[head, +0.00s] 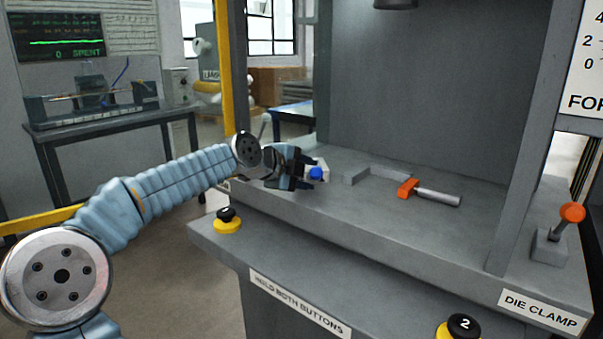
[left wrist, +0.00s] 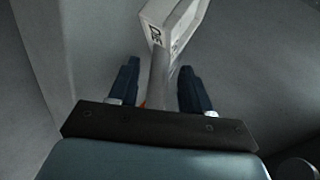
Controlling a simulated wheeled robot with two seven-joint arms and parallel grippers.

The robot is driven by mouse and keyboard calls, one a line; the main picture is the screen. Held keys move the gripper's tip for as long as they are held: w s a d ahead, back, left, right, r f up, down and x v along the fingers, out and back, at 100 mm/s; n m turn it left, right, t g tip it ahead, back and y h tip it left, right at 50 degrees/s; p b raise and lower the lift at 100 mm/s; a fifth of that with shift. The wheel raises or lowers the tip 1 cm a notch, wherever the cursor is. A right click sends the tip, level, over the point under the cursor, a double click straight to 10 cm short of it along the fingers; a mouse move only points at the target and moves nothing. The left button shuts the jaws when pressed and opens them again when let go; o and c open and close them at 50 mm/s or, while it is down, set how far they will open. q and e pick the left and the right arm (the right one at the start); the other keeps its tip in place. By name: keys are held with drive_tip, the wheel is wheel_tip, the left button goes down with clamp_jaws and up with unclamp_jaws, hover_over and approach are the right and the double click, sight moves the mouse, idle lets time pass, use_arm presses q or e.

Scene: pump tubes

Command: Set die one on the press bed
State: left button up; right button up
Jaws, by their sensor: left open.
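A pale die (left wrist: 178,22) with part of a "DIE" label shows in the left wrist view; its number is not readable. A grey bar (left wrist: 159,75) runs back from it between my fingers. In the head view a pale block with a blue round spot (head: 317,173), seemingly this die, sits at the left end of the grey press bed (head: 345,205). My left gripper (head: 303,168) is at the block, partly covering it. Its two fingers (left wrist: 155,85) are open, one on each side of the bar, with gaps showing. My right gripper is not in view.
On the bed, right of my gripper, are a grey L-shaped stop (head: 372,172) and an orange clamp (head: 407,188) with a grey rod. A die clamp lever (head: 571,212) stands at the right. Black-topped buttons (head: 228,218) sit on the front ledge.

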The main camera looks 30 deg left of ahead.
use_arm(q)
drive_tip(key=shift+s, duration=0.1)
drive_tip(key=shift+s+a+r, duration=0.2)
drive_tip(key=shift+s+a, duration=0.05)
drive_tip(key=shift+s, duration=0.25)
drive_tip(key=b+v, duration=0.1)
drive_tip(key=v, duration=0.9)
drive_tip(key=shift+s+r+b, duration=0.25)
drive_tip(key=shift+s+b, duration=0.1)
drive_tip(key=shift+b, duration=0.05)
drive_tip(key=shift+d, duration=0.1)
